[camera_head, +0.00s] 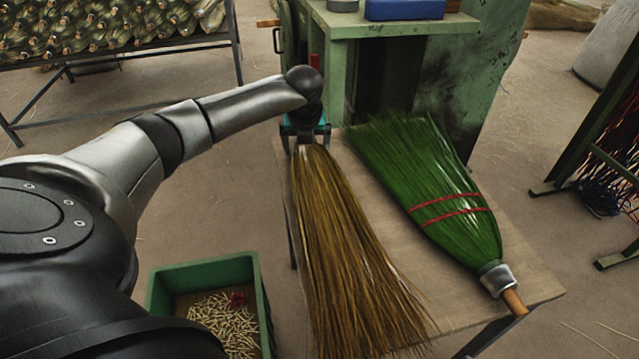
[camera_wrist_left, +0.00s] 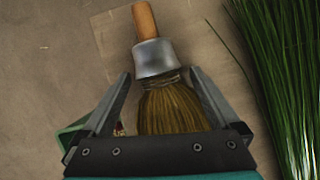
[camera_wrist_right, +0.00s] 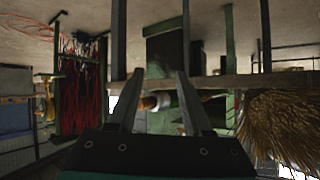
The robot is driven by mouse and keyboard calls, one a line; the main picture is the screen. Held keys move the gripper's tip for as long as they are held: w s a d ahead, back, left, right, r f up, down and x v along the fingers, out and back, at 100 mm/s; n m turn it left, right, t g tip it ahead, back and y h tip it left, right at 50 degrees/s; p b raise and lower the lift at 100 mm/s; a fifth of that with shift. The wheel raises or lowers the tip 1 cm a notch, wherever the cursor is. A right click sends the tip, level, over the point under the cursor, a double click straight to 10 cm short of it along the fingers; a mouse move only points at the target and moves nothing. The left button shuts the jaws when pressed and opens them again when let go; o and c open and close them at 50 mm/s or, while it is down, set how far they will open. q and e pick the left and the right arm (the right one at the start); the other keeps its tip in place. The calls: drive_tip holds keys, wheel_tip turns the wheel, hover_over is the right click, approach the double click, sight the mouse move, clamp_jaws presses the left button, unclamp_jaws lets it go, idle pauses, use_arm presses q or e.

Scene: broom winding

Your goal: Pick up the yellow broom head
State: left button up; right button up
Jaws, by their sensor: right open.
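The yellow broom head (camera_head: 350,260) lies on the table, its bristles fanning toward the front edge. My left gripper (camera_head: 305,138) is over its narrow far end. In the left wrist view, the silver collar (camera_wrist_left: 155,58) and wooden stub of the yellow broom head lie between and beyond the fingers of my left gripper (camera_wrist_left: 158,75). These fingers are apart, with gaps on both sides of the neck. My right gripper (camera_wrist_right: 160,75) is open and empty, facing the table edge; it is not visible in the head view. Yellow bristles (camera_wrist_right: 280,125) show at right in the right wrist view.
A green broom head (camera_head: 430,185) lies right of the yellow one on the table (camera_head: 490,325). A green cabinet (camera_head: 460,75) stands behind. A green bin (camera_head: 205,262) stands on the floor at left. A rack of broom heads (camera_head: 100,30) is at back left.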

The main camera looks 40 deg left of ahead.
use_arm(q)
clamp_jaws()
idle(0.6)
